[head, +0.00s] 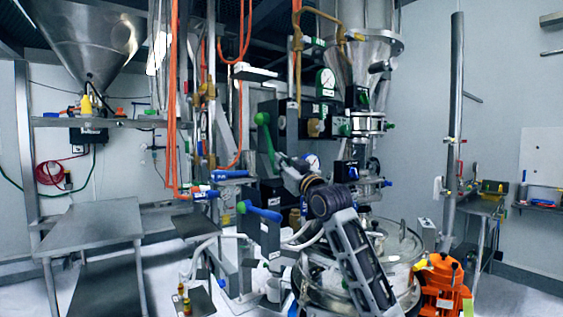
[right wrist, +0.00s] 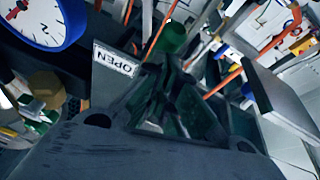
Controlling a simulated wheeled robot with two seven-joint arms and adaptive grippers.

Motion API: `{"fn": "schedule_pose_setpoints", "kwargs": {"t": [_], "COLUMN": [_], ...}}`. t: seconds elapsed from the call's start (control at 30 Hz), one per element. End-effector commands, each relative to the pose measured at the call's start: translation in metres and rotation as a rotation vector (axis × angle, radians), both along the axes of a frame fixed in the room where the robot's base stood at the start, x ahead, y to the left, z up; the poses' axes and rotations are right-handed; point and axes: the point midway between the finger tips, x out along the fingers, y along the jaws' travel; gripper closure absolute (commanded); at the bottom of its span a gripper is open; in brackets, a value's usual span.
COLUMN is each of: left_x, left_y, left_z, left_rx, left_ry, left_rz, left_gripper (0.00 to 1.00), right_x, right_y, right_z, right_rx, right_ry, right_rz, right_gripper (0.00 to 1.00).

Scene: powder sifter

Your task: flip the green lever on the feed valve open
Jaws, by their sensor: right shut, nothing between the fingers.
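The green lever (head: 265,134) with its round knob stands near the middle of the head view, beside the dark body of the feed valve (head: 288,122). It slants slightly, knob uppermost. My right gripper (head: 281,158) reaches in from the lower right, with its fingers close to the lever's lower part; I cannot tell if they touch. In the right wrist view my right gripper (right wrist: 172,68) is shut and empty. A green rounded end (right wrist: 172,38), likely the lever's, shows just beyond the fingertips. My left gripper does not show.
Blue-handled levers (head: 259,211) sit below the valve. Orange hoses (head: 173,100) hang to its left. A round gauge (right wrist: 44,20) is close in the right wrist view. A steel table (head: 95,235) stands left, and an orange machine (head: 442,285) lower right.

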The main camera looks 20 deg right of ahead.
Motion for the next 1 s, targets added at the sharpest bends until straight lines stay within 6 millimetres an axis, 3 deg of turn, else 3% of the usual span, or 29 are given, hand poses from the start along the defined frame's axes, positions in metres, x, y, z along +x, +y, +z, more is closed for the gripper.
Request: {"fn": "schedule_pose_setpoints", "kwargs": {"t": [0.03,0.57,1.0], "left_x": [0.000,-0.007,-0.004], "left_y": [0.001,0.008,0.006], "left_z": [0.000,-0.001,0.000], "left_rx": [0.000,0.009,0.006], "left_ry": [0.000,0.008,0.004], "left_rz": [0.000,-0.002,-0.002], "left_gripper": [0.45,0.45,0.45], "right_x": [0.004,0.004,-0.025], "right_y": [0.001,0.002,-0.008], "right_z": [-0.008,-0.014,-0.017], "right_rx": [-0.003,-0.004,-0.003], "right_ry": [0.017,0.026,0.015], "right_rz": [0.000,0.002,0.000], "right_gripper": [1.00,1.00,1.00]}}
